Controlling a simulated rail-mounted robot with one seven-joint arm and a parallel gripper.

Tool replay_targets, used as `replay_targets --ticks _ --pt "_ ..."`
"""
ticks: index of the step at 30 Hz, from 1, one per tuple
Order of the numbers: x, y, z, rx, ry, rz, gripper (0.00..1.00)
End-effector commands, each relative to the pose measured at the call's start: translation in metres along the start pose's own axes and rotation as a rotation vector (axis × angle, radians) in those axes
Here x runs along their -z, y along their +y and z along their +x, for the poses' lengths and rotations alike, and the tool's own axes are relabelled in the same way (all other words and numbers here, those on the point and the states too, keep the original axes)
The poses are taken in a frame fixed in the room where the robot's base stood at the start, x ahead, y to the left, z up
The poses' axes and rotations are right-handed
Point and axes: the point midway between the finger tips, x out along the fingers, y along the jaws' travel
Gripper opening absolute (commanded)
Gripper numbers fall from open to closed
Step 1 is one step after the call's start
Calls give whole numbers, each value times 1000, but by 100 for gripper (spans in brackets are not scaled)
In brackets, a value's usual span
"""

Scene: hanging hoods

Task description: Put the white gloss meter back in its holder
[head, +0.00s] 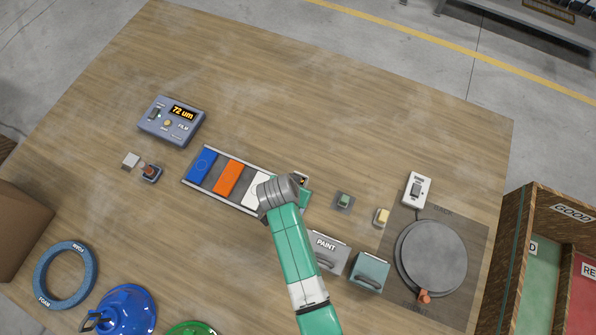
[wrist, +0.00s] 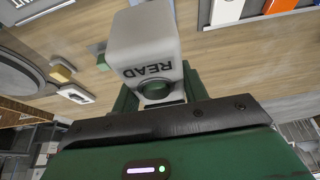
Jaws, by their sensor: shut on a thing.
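The white gloss meter (wrist: 143,38), a rounded white block marked READ with a green button, is between the green fingers of my gripper (wrist: 155,92) in the wrist view. My gripper is shut on it. The meter appears above the wooden table. I cannot clearly identify the meter's holder; a small dark and orange item (head: 300,180) shows partly behind my wrist.
A film gauge (head: 172,121) reading 72 um stands at left. A green block (head: 343,201) and yellow block (head: 382,216) lie right of my wrist. The PAINT box (head: 327,252), teal box (head: 370,272) and round grey plate (head: 432,258) are nearby. The table's back is clear.

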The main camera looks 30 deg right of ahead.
Motion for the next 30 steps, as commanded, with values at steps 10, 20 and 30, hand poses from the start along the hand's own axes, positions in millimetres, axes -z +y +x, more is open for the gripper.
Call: replay_targets --ticks 10,20,30 --pt "-11 0 28 0 1 1 0" --pt "-32 0 76 0 1 1 0" --pt "-41 0 100 1 2 1 0"
